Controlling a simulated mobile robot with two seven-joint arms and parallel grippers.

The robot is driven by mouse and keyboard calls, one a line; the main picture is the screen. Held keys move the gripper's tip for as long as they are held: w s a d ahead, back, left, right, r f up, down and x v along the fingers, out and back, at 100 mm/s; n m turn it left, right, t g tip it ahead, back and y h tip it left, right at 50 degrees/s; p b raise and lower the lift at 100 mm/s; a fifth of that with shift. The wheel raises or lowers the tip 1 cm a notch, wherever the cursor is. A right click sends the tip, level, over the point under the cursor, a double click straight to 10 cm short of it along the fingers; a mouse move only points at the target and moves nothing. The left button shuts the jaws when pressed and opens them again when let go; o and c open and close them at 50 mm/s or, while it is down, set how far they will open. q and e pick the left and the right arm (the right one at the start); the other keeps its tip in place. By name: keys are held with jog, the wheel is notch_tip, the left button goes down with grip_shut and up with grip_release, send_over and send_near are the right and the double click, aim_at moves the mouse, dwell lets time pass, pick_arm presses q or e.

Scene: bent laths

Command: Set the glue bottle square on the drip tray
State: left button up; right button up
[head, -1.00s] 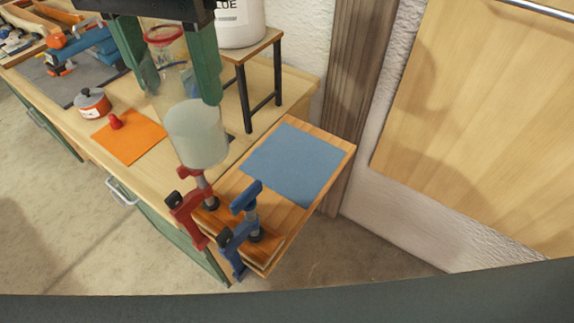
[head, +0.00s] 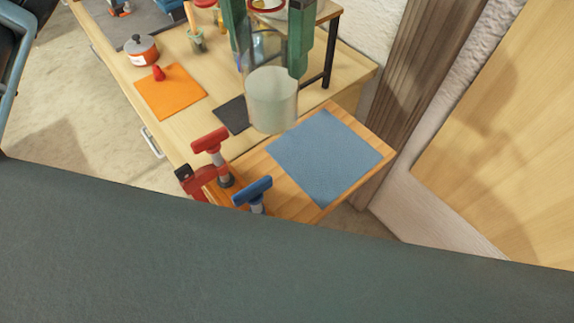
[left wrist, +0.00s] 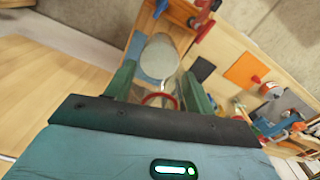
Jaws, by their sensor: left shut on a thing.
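The glue bottle (head: 271,100) is a clear, upright-looking cylinder with pale, cloudy contents low in it. My left gripper (head: 270,66) is shut on its upper part, with one green finger on each side. The bottle also shows between the fingers in the left wrist view (left wrist: 158,57), with a red ring near me. In the head view its bottom appears just off the left corner of a flat blue square (head: 325,155), which may be the drip tray. The bottle seems held up; its exact height I cannot tell. My right gripper is not in view.
The blue square lies on a wooden board (head: 255,168) at the bench end. A red clamp (head: 212,142) and a blue clamp (head: 252,190) stand on its near edge. A dark mat (head: 233,114), orange mat (head: 170,93), pot (head: 141,49) and small stand (head: 328,62) are near.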

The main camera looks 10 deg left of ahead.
pick_arm(q)
notch_tip(320, 180, down, 25)
jog(key=shift+f+b, duration=0.15)
jog(key=shift+b, duration=0.15)
dwell(0.4)
jog(key=shift+w, duration=0.1)
jog(key=shift+f, duration=0.2)
jog(key=o, duration=1.5)
jog(key=shift+r, duration=0.1)
notch_tip(320, 180, up, 12)
